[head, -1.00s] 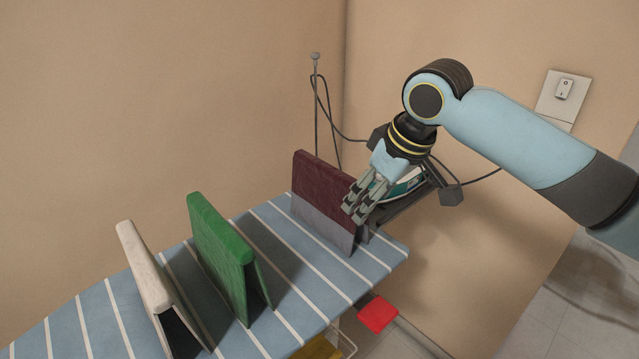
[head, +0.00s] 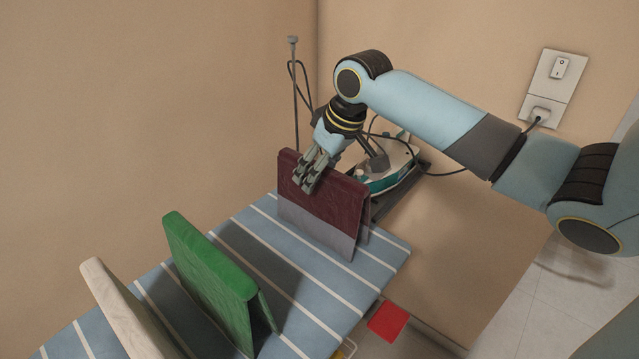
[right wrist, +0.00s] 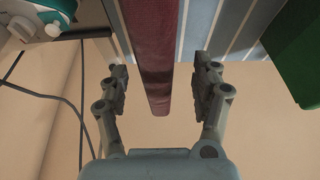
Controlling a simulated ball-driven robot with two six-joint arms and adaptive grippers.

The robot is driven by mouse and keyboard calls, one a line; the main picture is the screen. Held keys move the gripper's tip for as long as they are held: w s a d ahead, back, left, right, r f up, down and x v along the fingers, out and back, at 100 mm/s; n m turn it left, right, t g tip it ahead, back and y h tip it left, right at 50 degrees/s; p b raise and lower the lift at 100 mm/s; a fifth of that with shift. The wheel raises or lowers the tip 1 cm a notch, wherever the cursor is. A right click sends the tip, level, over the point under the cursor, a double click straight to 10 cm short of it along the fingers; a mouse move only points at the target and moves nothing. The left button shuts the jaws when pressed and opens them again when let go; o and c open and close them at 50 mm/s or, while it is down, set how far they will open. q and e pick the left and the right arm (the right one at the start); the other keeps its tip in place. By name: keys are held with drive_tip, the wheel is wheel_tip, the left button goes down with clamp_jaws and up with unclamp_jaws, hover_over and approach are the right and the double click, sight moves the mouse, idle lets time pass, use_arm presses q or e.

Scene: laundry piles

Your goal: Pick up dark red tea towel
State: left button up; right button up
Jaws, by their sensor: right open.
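The dark red tea towel (head: 325,200) stands folded like a tent at the far end of the striped ironing board, with a grey band along its lower part. My right gripper (head: 306,182) is over its top edge, fingers pointing down. In the right wrist view the towel's ridge (right wrist: 158,50) runs between the two spread fingers of the open gripper (right wrist: 160,75), with a gap on each side. The fingers hide part of the towel in the head view. My left gripper is not in view.
A green folded towel (head: 210,280) and a cream one (head: 120,310) stand nearer on the ironing board (head: 300,260). An iron (head: 398,165) rests at the board's far right end beside a cord pole (head: 295,95). A red item (head: 388,322) lies below the board.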

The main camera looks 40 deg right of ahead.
sight(320, 201)
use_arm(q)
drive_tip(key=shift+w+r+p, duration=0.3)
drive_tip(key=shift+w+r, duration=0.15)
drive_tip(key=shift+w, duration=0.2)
use_arm(e)
drive_tip(key=x, duration=0.4)
drive_tip(key=shift+d+f, duration=0.1)
drive_tip(key=shift+f, duration=0.15)
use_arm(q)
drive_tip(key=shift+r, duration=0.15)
use_arm(e)
drive_tip(key=shift+s+f, duration=0.1)
drive_tip(key=shift+f, duration=0.1)
drive_tip(key=c, duration=1.3)
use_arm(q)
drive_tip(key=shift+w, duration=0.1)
